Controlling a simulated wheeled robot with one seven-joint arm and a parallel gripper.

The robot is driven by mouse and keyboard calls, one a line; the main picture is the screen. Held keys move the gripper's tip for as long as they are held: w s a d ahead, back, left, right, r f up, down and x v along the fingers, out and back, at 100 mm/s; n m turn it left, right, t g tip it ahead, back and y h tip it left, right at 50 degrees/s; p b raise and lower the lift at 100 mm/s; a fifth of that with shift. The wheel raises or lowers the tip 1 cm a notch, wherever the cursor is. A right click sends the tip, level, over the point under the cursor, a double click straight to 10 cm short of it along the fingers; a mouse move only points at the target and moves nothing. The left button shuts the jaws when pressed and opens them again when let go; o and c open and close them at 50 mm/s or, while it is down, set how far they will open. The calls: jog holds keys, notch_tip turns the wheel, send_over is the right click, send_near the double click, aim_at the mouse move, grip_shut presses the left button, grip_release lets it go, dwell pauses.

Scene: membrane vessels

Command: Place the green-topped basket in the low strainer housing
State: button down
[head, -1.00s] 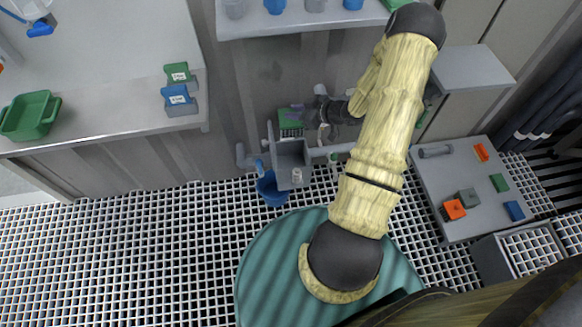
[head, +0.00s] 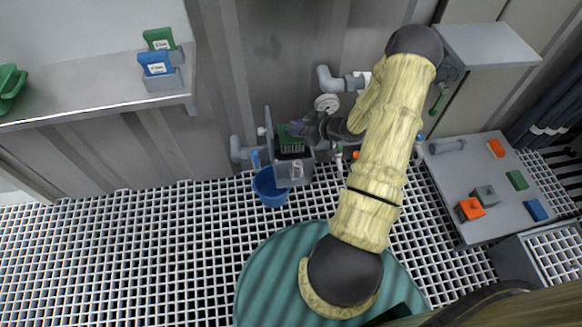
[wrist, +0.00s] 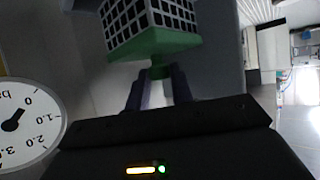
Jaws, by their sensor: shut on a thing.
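The green-topped basket has a green top and a mesh body. In the wrist view its green top (wrist: 155,44) and pale mesh (wrist: 150,18) are just beyond my fingers. My gripper (wrist: 157,88) is shut on the green knob.
A blue bucket (head: 270,187) stands below the housing. A pressure gauge (head: 326,103) is close by, and its dial (wrist: 22,122) fills the left of the wrist view. A grey table (head: 460,182) with small coloured blocks is at right.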

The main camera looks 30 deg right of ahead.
aim_at(295, 147)
jog(key=shift+s, duration=0.1)
notch_tip(295, 147, down, 6)
jog(key=b, duration=0.3)
jog(key=shift+f, duration=0.15)
jog(key=shift+f+b, duration=0.9)
jog(key=shift+f, duration=0.95)
jog(key=shift+f, duration=0.1)
jog(key=c, duration=1.2)
grip_release()
jog(key=shift+c, duration=0.2)
